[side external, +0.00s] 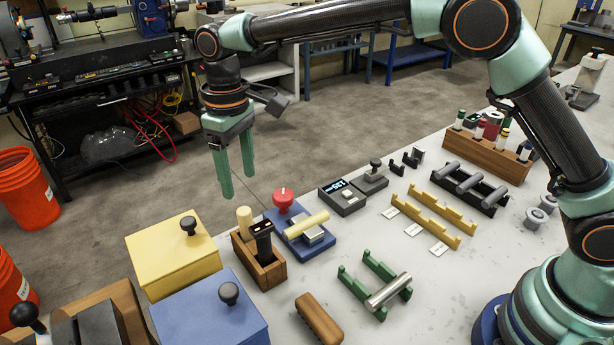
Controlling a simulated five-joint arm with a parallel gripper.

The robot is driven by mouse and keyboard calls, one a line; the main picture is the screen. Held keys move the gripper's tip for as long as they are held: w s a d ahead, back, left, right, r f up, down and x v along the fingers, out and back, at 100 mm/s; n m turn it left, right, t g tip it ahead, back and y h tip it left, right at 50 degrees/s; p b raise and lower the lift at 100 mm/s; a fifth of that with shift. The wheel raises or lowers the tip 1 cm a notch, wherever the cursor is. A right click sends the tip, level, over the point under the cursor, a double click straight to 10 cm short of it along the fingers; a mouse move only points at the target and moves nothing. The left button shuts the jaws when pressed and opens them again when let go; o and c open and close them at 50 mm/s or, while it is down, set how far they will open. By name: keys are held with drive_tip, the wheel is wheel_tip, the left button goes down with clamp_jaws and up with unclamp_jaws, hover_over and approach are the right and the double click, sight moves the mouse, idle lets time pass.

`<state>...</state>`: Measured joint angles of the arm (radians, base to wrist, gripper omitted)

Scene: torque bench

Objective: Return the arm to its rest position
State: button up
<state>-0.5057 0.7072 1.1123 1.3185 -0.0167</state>
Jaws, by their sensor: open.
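My gripper (236,178) hangs from the end of my arm at the upper left of the side external view. Its two green fingers point down and stand apart, with nothing between them. It is in the air, over or beyond the bench's far left edge as seen here, above and behind the yellow box. It appears clear of everything on the bench. My arm reaches from the base at the lower right, up and across to the left.
On the bench (440,285) are a yellow box (172,262), a blue box (207,318), a wooden holder (262,272), a blue fixture with a red knob (284,198), green cradles with a metal cylinder (388,291), yellow racks (432,205) and a wooden rack (487,155). Orange buckets (28,190) stand left.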

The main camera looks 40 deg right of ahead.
drive_tip(key=s+d+r+m+t, duration=0.1)
drive_tip(key=s+d+r+m, duration=0.15)
drive_tip(key=d+r, duration=0.4)
drive_tip(key=s+d+r+m+t, duration=0.1)
drive_tip(key=s+d+r+t, duration=0.15)
drive_tip(key=d, duration=0.65)
drive_tip(key=s+d+f+m+t, duration=0.2)
drive_tip(key=s+d, duration=0.8)
drive_tip(key=s, duration=0.2)
drive_tip(key=shift+s, duration=0.2)
drive_tip(key=shift+m, duration=0.25)
